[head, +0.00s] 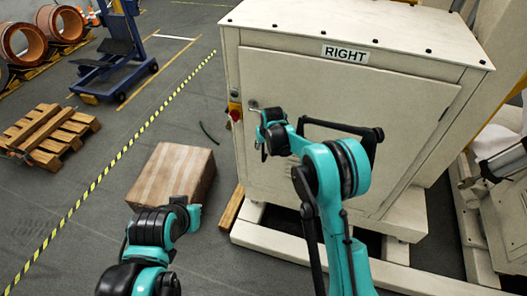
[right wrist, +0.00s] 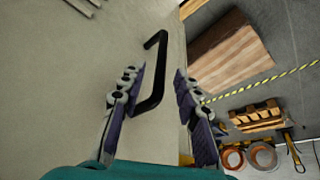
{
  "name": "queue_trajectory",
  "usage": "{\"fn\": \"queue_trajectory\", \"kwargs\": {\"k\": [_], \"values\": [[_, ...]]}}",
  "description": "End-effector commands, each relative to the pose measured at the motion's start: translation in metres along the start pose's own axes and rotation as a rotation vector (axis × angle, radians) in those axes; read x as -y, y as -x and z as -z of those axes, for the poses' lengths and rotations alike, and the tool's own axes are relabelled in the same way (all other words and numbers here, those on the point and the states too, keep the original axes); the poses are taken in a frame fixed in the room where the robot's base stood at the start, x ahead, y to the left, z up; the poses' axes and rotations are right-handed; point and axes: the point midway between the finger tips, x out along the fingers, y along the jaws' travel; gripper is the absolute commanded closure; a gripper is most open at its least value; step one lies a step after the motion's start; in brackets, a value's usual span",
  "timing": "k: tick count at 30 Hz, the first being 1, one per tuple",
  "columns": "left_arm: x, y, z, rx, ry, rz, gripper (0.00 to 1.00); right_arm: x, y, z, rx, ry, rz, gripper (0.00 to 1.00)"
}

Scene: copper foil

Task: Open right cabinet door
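The cabinet (head: 400,35) labelled RIGHT stands at the right in the head view. Its pale door (head: 395,95) looks shut. In the right wrist view, the black door handle (right wrist: 152,85) stands out from the door near its edge. My right gripper (right wrist: 159,72) is open, with a finger on either side of the handle's line. I cannot tell whether a finger touches it. In the head view, the right gripper (head: 257,110) is small and partly hidden at the door's left side.
A cardboard box (head: 172,175) sits on the floor left of the cabinet. Wooden pallets (head: 50,135), a blue lift (head: 118,60) and copper coils (head: 60,24) are farther left. A yellow-black floor line (head: 110,165) runs between. Floor beside the box is mostly clear.

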Motion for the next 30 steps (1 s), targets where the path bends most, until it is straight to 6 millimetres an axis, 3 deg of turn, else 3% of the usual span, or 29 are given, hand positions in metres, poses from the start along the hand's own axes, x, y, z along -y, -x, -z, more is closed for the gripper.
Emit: {"fn": "queue_trajectory", "kwargs": {"k": [1,6,17,18,21,22,30], "values": [[0.000,-0.004,-0.003,0.000,0.000,0.000,1.00,0.000,-0.012,-0.001,0.000,0.000,0.000,0.68],[0.000,-0.009,-0.007,0.000,0.000,0.000,1.00,0.000,-0.033,-0.001,0.000,0.000,0.000,0.68],[0.000,-0.010,-0.007,0.000,0.000,0.000,1.00,0.000,-0.040,0.000,-0.001,0.000,0.000,0.68],[0.000,-0.010,-0.007,0.000,0.000,0.000,1.00,0.000,-0.040,0.000,-0.001,0.000,0.000,0.70],[0.000,-0.010,-0.007,0.000,0.000,0.000,1.00,0.000,-0.040,0.000,-0.001,0.000,0.000,0.96],[0.000,-0.010,-0.007,0.000,0.000,0.000,1.00,0.000,-0.040,0.000,-0.001,0.000,0.000,1.00],[0.000,-0.010,-0.007,0.000,0.000,0.000,1.00,0.001,-0.039,-0.002,-0.001,0.003,0.001,1.00]]}}
